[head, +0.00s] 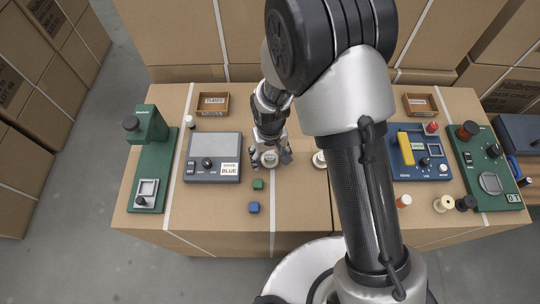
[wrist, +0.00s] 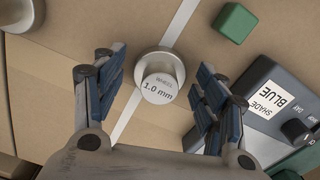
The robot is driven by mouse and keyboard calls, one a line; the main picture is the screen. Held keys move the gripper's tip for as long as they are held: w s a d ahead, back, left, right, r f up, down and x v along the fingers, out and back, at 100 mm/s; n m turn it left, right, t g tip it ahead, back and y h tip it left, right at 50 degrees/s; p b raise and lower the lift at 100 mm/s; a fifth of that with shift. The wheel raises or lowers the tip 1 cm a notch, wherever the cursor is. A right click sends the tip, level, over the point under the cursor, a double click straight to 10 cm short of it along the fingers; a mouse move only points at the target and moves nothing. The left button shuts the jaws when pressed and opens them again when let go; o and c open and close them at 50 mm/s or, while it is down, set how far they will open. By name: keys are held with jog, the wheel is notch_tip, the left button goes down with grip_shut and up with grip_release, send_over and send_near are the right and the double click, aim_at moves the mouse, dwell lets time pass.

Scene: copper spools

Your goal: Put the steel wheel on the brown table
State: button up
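A steel wheel (wrist: 160,82), a short stepped cylinder marked "WHEEL 1.0 mm", stands upright on the brown table in the wrist view. In the head view the wheel (head: 270,161) shows under my gripper (head: 271,152). My gripper is open, with one blue-padded finger to each side of the wheel; a gap shows on both sides. The brown cardboard-like table (head: 300,213) carries pale stripes. A second round metal piece (head: 319,160) stands to the right, partly hidden by my arm; what it is I cannot tell.
A green cube (head: 258,184) and a blue cube (head: 254,207) lie just in front of the gripper. A grey device reading "SHADE BLUE" (head: 212,158) is to its left, beside a green machine (head: 153,160). A blue device (head: 420,153) stands right of my arm. The table's front middle is bare.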

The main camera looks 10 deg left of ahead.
jog(key=shift+o, duration=0.4)
jog(key=shift+r, duration=0.15)
notch_tip(320, 180, up, 12)
jog(key=p, duration=0.4)
notch_tip(320, 180, up, 8)
jog(key=r+m, duration=0.1)
send_over(271, 156)
jog(key=w+d, duration=0.1)
jog(key=d, duration=0.4)
jog(key=s+d+r+m+t, duration=0.2)
jog(key=s+d+r, duration=0.1)
jog(key=d+r, duration=0.45)
jog(key=s+d+r+m+t, duration=0.2)
jog(key=s+d+r, duration=0.7)
jog(key=s+d, duration=0.2)
jog(key=shift+s+m+t, duration=0.3)
jog(key=shift+s+m, duration=0.1)
jog(key=shift+s, duration=0.3)
